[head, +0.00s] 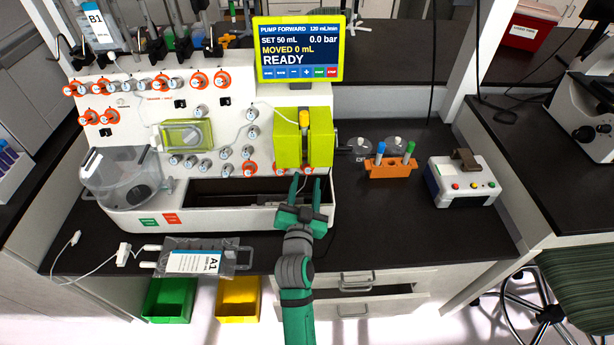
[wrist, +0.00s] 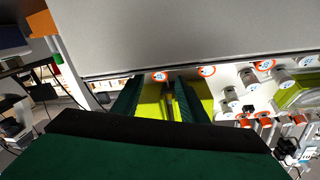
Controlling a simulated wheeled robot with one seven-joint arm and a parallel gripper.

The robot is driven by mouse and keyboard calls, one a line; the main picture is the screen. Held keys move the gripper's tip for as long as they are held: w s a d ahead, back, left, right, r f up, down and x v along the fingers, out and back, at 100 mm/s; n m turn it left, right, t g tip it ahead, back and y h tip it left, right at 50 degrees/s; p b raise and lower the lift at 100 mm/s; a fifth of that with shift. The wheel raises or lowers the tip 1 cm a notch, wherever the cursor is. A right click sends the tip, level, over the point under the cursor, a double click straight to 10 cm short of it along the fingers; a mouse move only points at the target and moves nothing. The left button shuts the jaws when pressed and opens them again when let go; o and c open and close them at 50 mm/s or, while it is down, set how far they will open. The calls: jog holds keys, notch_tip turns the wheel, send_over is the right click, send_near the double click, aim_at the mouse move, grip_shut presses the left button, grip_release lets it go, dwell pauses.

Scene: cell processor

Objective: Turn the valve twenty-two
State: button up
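The white cell processor (head: 240,95) carries several small valves with grey knobs, some on orange rings and some plain. Their numbers are too small to read, so I cannot tell which one is valve twenty-two. My green gripper (head: 306,184) is open and empty in front of the processor's lower right, below the yellow-green pump block (head: 290,140). In the wrist view my gripper (wrist: 160,98) has its two fingers apart with nothing between them. Two orange-ringed valves (wrist: 160,76) (wrist: 207,71) show just beyond the fingers. More knobs (wrist: 248,77) lie to the right.
A screen (head: 299,50) above the processor reads READY. A clear vessel (head: 128,183) is at its left. A bag labelled A1 (head: 195,262) lies on the dark counter in front. An orange tube rack (head: 388,168) and a small white device (head: 463,182) stand to the right.

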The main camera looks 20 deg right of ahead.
aim_at(309, 172)
jog(key=shift+x, duration=1.6)
grip_shut()
jog(key=shift+s+d+n+y, duration=0.1)
jog(key=shift+n+y, duration=0.2)
jog(key=shift+n, duration=0.3)
jog(key=shift+d+n+t+y, duration=0.1)
jog(key=shift+n+t+y, duration=0.25)
jog(key=shift+n, duration=0.6)
jog(key=shift+d+n+t+y, duration=0.15)
jog(key=shift+n+y, duration=0.4)
jog(key=shift+n, duration=0.4)
jog(key=n+y, duration=0.2)
jog(key=n, duration=0.3)
jog(key=n+y, duration=0.1)
jog(key=n, duration=0.1)
jog(key=n+y, duration=0.1)
jog(key=n, duration=0.2)
jog(key=shift+s+d+r+y, duration=0.1)
jog(key=shift+d+y, duration=0.15)
jog(key=shift+y, duration=0.05)
jog(key=n+y, duration=0.1)
jog(key=n, duration=0.1)
jog(key=n+g+y, duration=0.1)
jog(key=n, duration=0.2)
jog(key=shift+d+r+n, duration=0.1)
jog(key=shift+n, duration=0.2)
jog(key=shift+g, duration=0.3)
